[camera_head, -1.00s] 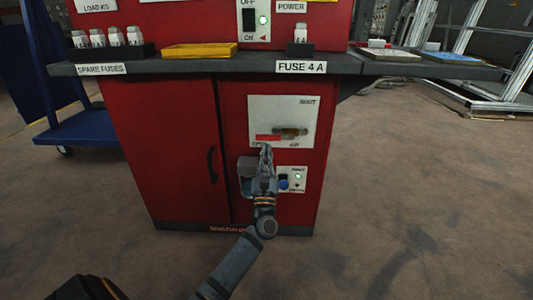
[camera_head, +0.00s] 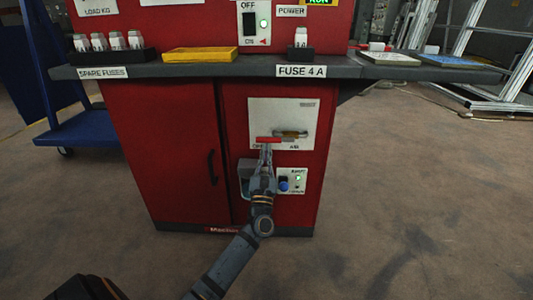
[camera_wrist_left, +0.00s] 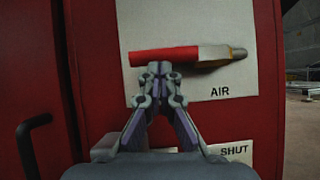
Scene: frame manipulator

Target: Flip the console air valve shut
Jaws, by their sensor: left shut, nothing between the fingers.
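The air valve has a red lever (camera_head: 268,140), which also shows in the left wrist view (camera_wrist_left: 165,56), and a brass-coloured body (camera_head: 292,134). The lever lies about level, pointing left from the body, in front of a white plate (camera_head: 285,111) on the console's lower right front. "AIR" is printed below the body. My left gripper (camera_head: 266,149) is shut and empty. In the wrist view its fingertips (camera_wrist_left: 160,68) are at the lever's lower edge near its middle; I cannot tell whether they touch it. My right gripper is not in view.
Below the valve are a blue knob (camera_head: 284,184) and a green light (camera_head: 298,179) on a small white plate. A black door handle (camera_head: 212,166) is to the left. The dark counter edge (camera_head: 200,72) overhangs above. Open floor lies right of the console.

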